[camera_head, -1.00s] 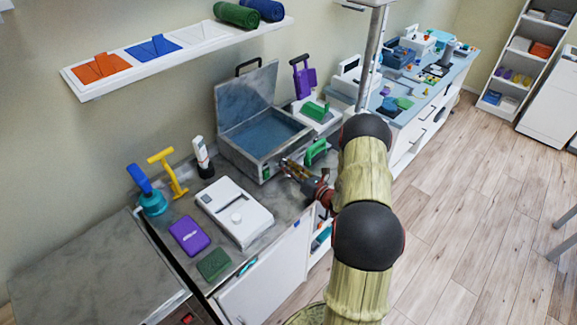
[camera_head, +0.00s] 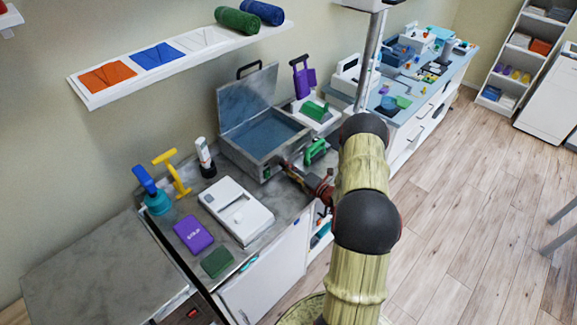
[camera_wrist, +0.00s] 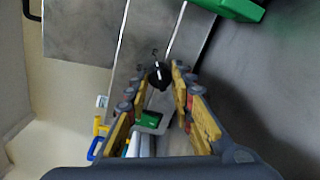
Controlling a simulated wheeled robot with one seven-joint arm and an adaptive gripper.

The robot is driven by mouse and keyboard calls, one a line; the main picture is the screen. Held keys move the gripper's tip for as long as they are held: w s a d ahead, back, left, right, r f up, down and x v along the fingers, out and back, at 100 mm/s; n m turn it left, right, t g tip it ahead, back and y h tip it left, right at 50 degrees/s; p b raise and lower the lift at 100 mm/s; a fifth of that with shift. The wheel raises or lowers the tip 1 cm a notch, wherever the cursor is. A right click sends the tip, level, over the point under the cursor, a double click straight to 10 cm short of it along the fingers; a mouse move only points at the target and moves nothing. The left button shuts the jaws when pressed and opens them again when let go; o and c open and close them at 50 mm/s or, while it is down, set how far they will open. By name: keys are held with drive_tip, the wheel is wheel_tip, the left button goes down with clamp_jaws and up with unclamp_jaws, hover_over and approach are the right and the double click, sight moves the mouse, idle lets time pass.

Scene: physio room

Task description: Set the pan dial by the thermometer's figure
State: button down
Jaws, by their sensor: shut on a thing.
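The pan (camera_head: 240,151) is a grey metal box with its lid raised and blue water inside, on the grey counter. Its dial (camera_wrist: 158,76) is a round black knob with a pale mark, on the pan's front in the wrist view. My gripper (camera_head: 287,167) is at the pan's front right corner, and its fingers (camera_wrist: 167,78) are closed about the dial. In the head view the gripper hides the dial. An upright white stick with a dark base (camera_head: 205,158), perhaps the thermometer, stands left of the pan; no figure on it is legible.
A white device (camera_head: 236,208), a purple box (camera_head: 193,234) and a dark green pad (camera_head: 217,262) lie in front. A yellow tool (camera_head: 178,178) and a blue-teal tool (camera_head: 156,200) stand left. A green-handled object (camera_head: 316,150) is close right of my gripper.

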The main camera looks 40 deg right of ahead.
drive_tip(key=shift+m, duration=0.3)
drive_tip(key=c, duration=1.6)
unclamp_jaws()
drive_tip(key=shift+o, duration=0.3)
drive_tip(key=s, duration=1.2)
drive_tip(key=shift+d+r, duration=0.3)
drive_tip(key=shift+d, duration=0.05)
